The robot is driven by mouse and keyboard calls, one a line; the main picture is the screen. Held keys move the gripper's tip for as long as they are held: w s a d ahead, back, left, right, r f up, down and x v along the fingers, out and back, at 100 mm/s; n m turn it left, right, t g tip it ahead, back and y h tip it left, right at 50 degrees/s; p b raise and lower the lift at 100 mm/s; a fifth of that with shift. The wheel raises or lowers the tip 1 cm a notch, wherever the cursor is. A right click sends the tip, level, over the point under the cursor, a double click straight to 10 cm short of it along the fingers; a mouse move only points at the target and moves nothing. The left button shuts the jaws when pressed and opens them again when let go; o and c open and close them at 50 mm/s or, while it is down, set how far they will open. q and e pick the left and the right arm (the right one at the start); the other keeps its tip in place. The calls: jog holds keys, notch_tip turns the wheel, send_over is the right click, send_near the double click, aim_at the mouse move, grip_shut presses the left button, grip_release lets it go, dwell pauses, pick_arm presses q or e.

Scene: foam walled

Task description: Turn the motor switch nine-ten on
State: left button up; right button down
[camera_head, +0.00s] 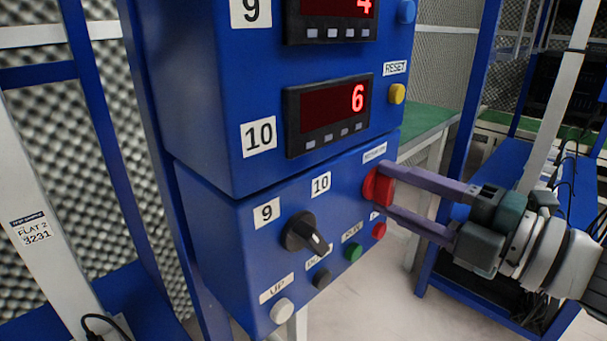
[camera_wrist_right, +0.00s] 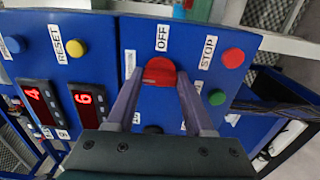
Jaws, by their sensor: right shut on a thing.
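A red rotary switch (camera_head: 372,187) sits on the right part of the blue lower panel (camera_head: 228,227), under a small label too blurred to read. My right gripper (camera_head: 385,190) comes in from the right, with one finger above and one below the red switch, shut on it. In the right wrist view the red switch (camera_wrist_right: 160,72) lies between the tips of my right gripper (camera_wrist_right: 160,88), and an OFF label (camera_wrist_right: 162,38) stands beside it. A black selector knob (camera_head: 305,234) sits below the labels 9 and 10. My left gripper is not in view.
Green (camera_head: 353,252), red (camera_head: 379,231), dark (camera_head: 321,278) and white (camera_head: 282,311) buttons sit below the switches. Above are a display reading 6 (camera_head: 328,112) and a yellow RESET button (camera_head: 397,94). A blue frame post (camera_head: 465,130) stands behind my right arm.

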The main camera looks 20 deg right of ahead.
jog(key=shift+c, duration=1.4)
grip_release()
jog(key=v, duration=1)
jog(key=shift+p, duration=0.35)
jog(key=shift+r, duration=0.1)
